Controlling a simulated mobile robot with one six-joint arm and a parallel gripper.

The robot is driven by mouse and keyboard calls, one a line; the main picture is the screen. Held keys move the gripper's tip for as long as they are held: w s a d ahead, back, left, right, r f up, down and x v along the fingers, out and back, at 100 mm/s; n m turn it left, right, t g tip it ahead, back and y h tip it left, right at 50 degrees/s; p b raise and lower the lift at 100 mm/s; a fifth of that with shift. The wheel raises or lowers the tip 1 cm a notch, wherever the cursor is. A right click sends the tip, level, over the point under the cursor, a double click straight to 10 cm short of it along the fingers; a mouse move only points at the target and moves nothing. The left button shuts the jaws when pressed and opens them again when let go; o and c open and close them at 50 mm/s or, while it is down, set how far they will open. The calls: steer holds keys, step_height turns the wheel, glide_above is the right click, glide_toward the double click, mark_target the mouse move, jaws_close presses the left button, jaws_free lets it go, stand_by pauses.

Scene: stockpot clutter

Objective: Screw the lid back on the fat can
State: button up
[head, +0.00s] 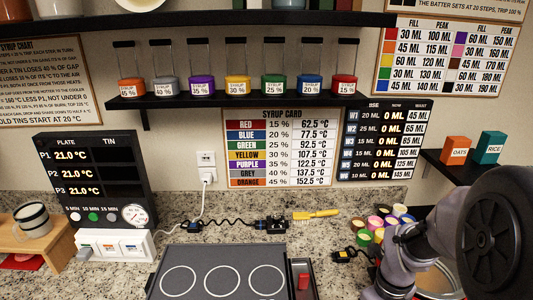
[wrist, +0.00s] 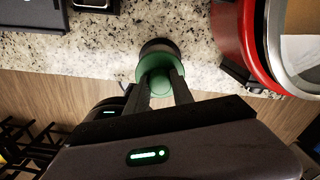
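A green round object with a dark end (wrist: 158,62) shows at the counter edge in the wrist view. I cannot tell whether it is the fat can, its lid or both. My gripper (wrist: 162,76) has its two fingers at this object, one on each side, with green showing between them. The fingers stand apart, and whether they press on it is not clear. In the head view my arm hides the gripper and this object. A cluster of small tins with coloured tops (head: 383,222) stands beside my arm.
A large red pot with a metal rim (wrist: 252,45) stands right of the green object. In the head view, a hotplate (head: 222,256) lies mid-counter, with a yellow brush (head: 316,214) and black cables behind. A shelf with several syrup dispensers (head: 237,88) hangs above.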

steer(key=o, duration=0.4)
steer(key=shift+o, duration=0.2)
